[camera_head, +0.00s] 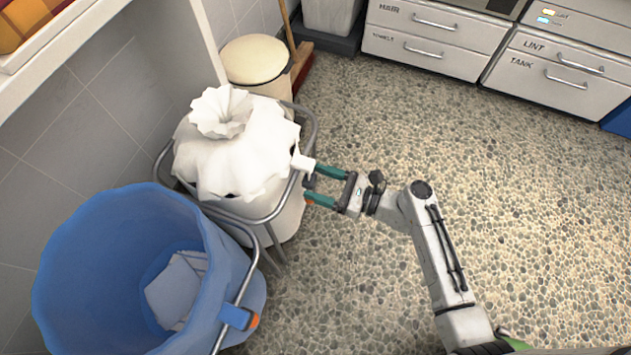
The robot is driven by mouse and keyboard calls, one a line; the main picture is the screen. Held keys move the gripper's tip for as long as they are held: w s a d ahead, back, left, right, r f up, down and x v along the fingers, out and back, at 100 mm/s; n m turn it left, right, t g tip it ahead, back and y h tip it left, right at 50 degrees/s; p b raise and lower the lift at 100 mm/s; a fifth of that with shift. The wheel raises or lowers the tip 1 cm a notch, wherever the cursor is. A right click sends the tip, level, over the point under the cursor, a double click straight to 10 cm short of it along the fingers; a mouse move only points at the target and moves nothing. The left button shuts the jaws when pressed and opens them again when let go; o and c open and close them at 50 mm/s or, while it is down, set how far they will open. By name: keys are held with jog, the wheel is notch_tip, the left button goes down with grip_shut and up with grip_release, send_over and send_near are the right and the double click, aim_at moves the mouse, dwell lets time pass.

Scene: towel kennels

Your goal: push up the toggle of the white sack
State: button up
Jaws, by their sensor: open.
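The white sack (245,165) hangs in a metal frame, its top gathered into a ruffled neck (222,112). A small white block (303,162), which looks like its toggle, sticks out at the sack's right side. My gripper (311,184) reaches in from the right with two green fingers open. The upper fingertip is right beside the white block; I cannot tell whether they touch. A small dark part shows between the fingertips. A bit of orange shows at the lower fingertip; I cannot tell what it belongs to.
A blue sack (95,262) with folded white cloth (178,290) inside stands open at the lower left, with a blue and orange toggle (238,318). Behind the white sack are a cream-lidded bin (255,60) and a broom (300,62). Drawers (425,45) line the back. The pebbled floor (520,220) is clear.

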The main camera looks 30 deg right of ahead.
jog(key=shift+w+a, duration=0.4)
jog(key=shift+w, duration=0.1)
jog(key=shift+c, duration=0.4)
grip_shut()
